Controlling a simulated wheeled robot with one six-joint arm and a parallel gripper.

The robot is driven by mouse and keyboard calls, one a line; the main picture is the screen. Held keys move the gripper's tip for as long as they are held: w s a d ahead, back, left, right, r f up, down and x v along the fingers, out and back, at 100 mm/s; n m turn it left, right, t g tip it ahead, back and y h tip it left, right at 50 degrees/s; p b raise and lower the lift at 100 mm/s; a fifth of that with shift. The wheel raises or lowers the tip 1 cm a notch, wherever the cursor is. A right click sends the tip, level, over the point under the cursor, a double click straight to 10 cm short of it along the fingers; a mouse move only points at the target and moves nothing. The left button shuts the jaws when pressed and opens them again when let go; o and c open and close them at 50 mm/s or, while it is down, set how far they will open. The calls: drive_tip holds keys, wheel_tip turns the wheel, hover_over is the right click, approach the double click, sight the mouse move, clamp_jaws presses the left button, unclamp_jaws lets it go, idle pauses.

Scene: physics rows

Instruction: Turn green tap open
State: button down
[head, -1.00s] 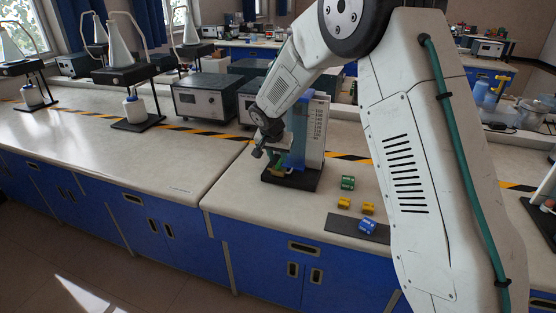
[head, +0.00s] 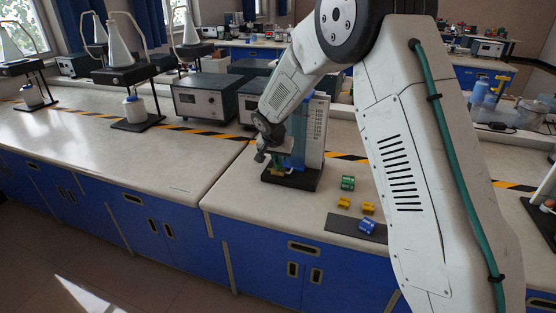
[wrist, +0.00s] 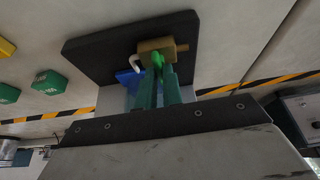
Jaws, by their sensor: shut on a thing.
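The green tap (wrist: 157,60) is a small green handle on a brass valve body (wrist: 178,46) in the wrist view. The valve is over a black base plate (wrist: 95,47). My gripper (wrist: 158,72) has its two green fingers close together on the tap handle, shut on it; the fingers hide part of the handle. In the head view my gripper (head: 268,157) is low at the front of the white and blue stand, and the brass valve (head: 278,171) is just below it. The tap handle itself is too small to make out there.
A blue part (wrist: 126,80) and a pale curved spout (wrist: 135,63) are close left of the fingers. Green (head: 347,183), yellow (head: 368,208) and blue (head: 366,226) blocks lie to the right, near a dark mat (head: 340,226).

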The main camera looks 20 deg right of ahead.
drive_tip(key=n, duration=0.2)
drive_tip(key=n+y, duration=0.1)
drive_tip(key=n, duration=0.1)
drive_tip(key=shift+s+d+y, duration=0.15)
drive_tip(key=shift+d+y, duration=0.05)
drive_tip(key=shift+y, duration=0.1)
drive_tip(key=shift+d+n+t+y, duration=0.1)
drive_tip(key=shift+n+t+y, duration=0.45)
drive_tip(key=shift+n, duration=1.65)
drive_tip(key=shift+g+y, duration=0.25)
drive_tip(key=shift+y, duration=0.1)
drive_tip(key=c, duration=1.5)
unclamp_jaws()
drive_tip(key=shift+d, duration=0.1)
drive_tip(key=shift+c, duration=0.2)
drive_tip(key=v, duration=0.7)
drive_tip(key=shift+r, duration=0.35)
